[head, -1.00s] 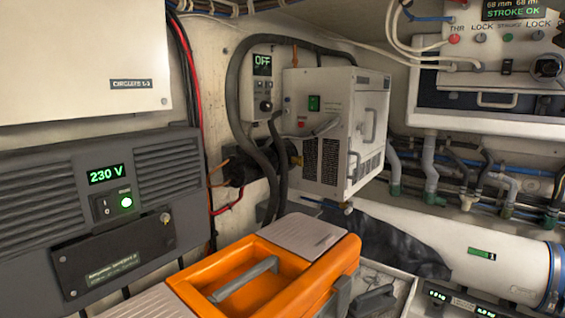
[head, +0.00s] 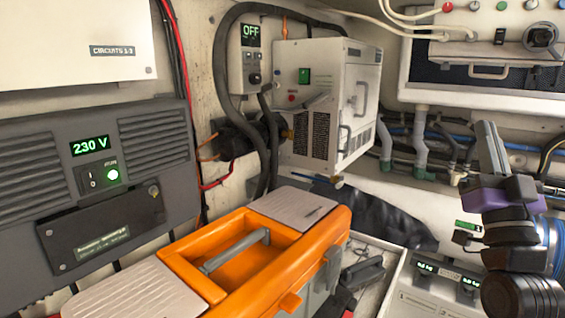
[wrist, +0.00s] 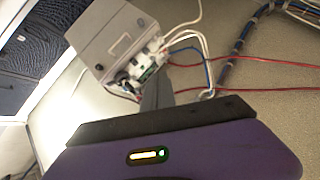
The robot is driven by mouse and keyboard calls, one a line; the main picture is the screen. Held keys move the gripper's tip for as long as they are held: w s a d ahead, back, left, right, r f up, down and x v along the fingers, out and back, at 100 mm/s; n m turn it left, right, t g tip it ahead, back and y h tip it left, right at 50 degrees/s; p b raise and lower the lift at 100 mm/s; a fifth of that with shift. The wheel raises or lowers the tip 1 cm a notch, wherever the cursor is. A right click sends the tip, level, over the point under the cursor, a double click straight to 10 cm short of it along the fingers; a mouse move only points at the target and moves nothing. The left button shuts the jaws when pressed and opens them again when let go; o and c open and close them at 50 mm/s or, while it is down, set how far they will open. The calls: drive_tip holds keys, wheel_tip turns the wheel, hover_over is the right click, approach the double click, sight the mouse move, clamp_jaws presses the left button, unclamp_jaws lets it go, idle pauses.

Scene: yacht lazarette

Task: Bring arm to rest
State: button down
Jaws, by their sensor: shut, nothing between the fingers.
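My gripper (head: 487,132) shows at the right of the head view, at the end of my dark arm, with its fingers pointing up. The fingers are together with nothing between them. A purple band marks the wrist below them. In the wrist view, the narrow dark fingers (wrist: 157,92) stand close together above the purple housing. They point toward a small grey box with an open, wired end (wrist: 110,45), and I cannot tell how far off it is.
An orange toolbox (head: 325,250) with a grey handle stands low in front. A white boxed unit (head: 327,105) hangs on the wall behind it. A grey 230 V panel (head: 95,190) is at left. Pipes (head: 421,140) and a control panel (head: 480,25) are at right, behind my arm.

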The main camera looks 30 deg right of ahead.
drive_tip(key=s+a+f+n+g+y+b, duration=0.1)
drive_tip(key=a+f+y, duration=0.2)
drive_tip(key=a+f, duration=0.8)
drive_tip(key=a+f+n+g+y, duration=0.1)
drive_tip(key=a+f+y, duration=0.2)
drive_tip(key=a+f, duration=0.8)
drive_tip(key=s+a+f+n+g+y, duration=0.2)
drive_tip(key=s+a+f+n+y, duration=0.2)
drive_tip(key=s+a+f+y, duration=0.2)
drive_tip(key=s+a+f+n+g+y+b, duration=0.1)
drive_tip(key=s+a+f+n+y, duration=0.3)
drive_tip(key=s+f, duration=0.7)
wheel_tip(320, 180, down, 4)
drive_tip(key=shift+s+a+r+g+y, duration=0.2)
drive_tip(key=shift+a+g+y, duration=0.2)
drive_tip(key=shift+a+y, duration=0.65)
drive_tip(key=shift+a, duration=0.15)
